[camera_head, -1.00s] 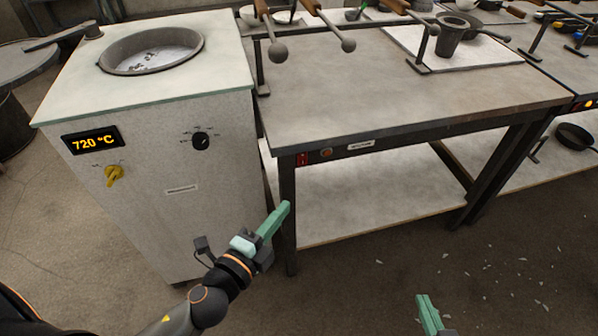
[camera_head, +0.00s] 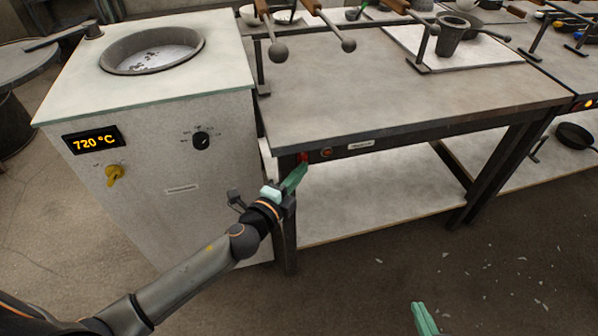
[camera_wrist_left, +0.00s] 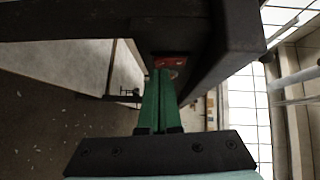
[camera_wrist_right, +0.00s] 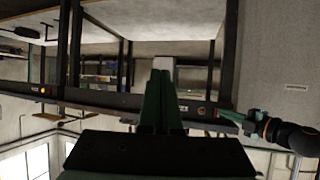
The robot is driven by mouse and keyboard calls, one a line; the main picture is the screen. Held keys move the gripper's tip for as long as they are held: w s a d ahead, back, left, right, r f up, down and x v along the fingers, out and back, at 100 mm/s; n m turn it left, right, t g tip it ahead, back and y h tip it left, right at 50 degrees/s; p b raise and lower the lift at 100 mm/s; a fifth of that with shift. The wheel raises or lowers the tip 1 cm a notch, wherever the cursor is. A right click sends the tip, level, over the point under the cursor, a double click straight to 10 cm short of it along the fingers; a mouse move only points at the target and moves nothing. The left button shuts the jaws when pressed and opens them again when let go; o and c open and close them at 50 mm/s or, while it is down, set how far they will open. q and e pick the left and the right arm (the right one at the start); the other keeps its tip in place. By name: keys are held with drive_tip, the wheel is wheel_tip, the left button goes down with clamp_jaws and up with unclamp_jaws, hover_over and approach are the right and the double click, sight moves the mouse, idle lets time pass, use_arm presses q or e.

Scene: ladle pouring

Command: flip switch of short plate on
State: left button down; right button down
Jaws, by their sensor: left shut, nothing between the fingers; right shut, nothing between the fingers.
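A red switch (camera_head: 303,157) sits on the dark front rail of the table, near its left leg, with a round orange-rimmed light or button (camera_head: 327,152) to its right. My left gripper (camera_head: 300,170) is shut and empty, its green fingertips just below the switch. In the left wrist view the fingertips (camera_wrist_left: 163,75) point at the red switch (camera_wrist_left: 171,61) and are very close; I cannot tell whether they touch. The fingertips partly hide the switch. My right gripper (camera_head: 425,312) is shut and empty, low over the floor; its green fingers also show in the right wrist view (camera_wrist_right: 160,80).
The furnace cabinet (camera_head: 185,215) with a 720 °C display (camera_head: 93,140) stands left of the table. Ladles (camera_head: 330,25) hang over the tabletop (camera_head: 400,90). A lower shelf (camera_head: 370,205) lies under it. Floor in front is open.

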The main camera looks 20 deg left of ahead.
use_arm(q)
drive_tip(key=shift+w, duration=0.1)
use_arm(e)
drive_tip(key=shift+w+r, duration=0.2)
drive_tip(key=shift+r, duration=0.25)
use_arm(q)
drive_tip(key=shift+a, duration=0.1)
drive_tip(key=shift+w+a+b, duration=0.1)
drive_tip(key=shift+w+b, duration=0.1)
drive_tip(key=shift+b, duration=0.65)
use_arm(e)
drive_tip(key=w+r+n+t+y, duration=0.1)
drive_tip(key=w+r+t, duration=0.2)
drive_tip(key=r, duration=0.6)
drive_tip(key=shift+w+t, duration=0.3)
drive_tip(key=shift+t, duration=0.4)
use_arm(q)
drive_tip(key=shift+f, duration=0.1)
